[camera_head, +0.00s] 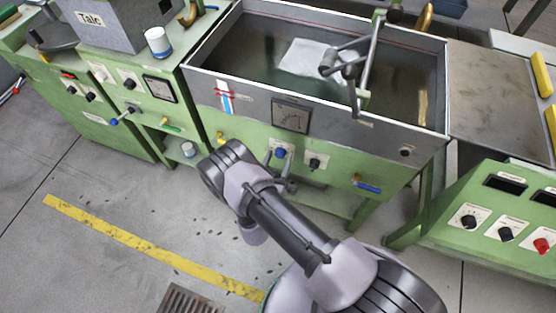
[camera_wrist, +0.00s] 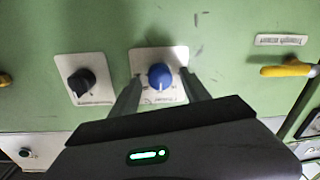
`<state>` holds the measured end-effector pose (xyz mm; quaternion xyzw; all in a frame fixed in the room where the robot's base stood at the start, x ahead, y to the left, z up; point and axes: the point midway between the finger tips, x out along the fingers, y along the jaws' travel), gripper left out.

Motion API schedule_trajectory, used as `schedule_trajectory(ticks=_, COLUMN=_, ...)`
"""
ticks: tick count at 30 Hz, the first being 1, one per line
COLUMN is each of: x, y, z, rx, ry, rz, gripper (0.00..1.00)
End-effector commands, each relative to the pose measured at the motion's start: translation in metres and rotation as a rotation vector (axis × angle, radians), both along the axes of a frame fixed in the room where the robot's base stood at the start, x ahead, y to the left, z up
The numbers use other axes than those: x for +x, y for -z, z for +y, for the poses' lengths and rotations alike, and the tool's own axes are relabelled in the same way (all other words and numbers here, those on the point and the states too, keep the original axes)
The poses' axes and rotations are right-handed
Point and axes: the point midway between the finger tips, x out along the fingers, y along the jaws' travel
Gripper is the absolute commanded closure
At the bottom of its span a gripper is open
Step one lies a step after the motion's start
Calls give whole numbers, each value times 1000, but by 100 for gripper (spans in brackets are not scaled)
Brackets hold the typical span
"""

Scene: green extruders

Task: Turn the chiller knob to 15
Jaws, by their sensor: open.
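A blue knob (camera_wrist: 159,75) sits on a white dial plate (camera_wrist: 141,58) on a green panel, centred in the wrist view. Its pale pointer mark faces down in that view. The plate's lettering is too small to read, so I cannot confirm it is the chiller knob. The blue knob also shows in the head view (camera_head: 280,153), on the front of the green bath. My gripper (camera_wrist: 162,78) is open, with one finger on each side of the blue knob. I cannot tell whether the fingers touch it. In the head view my gripper (camera_head: 288,186) is partly hidden by my arm.
A black knob (camera_wrist: 82,80) on its own plate is beside the blue one. A yellow handle (camera_wrist: 288,71) sticks out at the right of the wrist view. A blue-handled valve (camera_head: 368,188) projects below the bath (camera_head: 400,171). Open floor lies at left.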

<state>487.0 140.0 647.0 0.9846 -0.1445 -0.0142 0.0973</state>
Motion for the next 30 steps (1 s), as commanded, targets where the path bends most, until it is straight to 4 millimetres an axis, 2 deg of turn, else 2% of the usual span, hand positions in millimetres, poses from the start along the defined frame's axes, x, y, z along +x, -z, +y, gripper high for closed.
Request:
schedule_trajectory(ticks=4, x=0, y=0, z=0, rx=0, ry=0, rz=0, gripper=45)
schedule_trajectory(ticks=5, x=0, y=0, z=0, rx=0, ry=0, rz=0, gripper=49)
schedule_trajectory(ticks=12, x=0, y=0, z=0, rx=0, ry=0, rz=0, gripper=96)
schedule_trajectory(ticks=13, x=0, y=0, z=0, rx=0, ry=0, rz=0, gripper=100)
schedule_trajectory(ticks=23, x=-1, y=0, z=0, rx=-46, ry=1, rz=18, gripper=100)
schedule_trajectory(ticks=30, x=-1, y=-1, z=1, rx=-196, ry=0, rz=71, gripper=100)
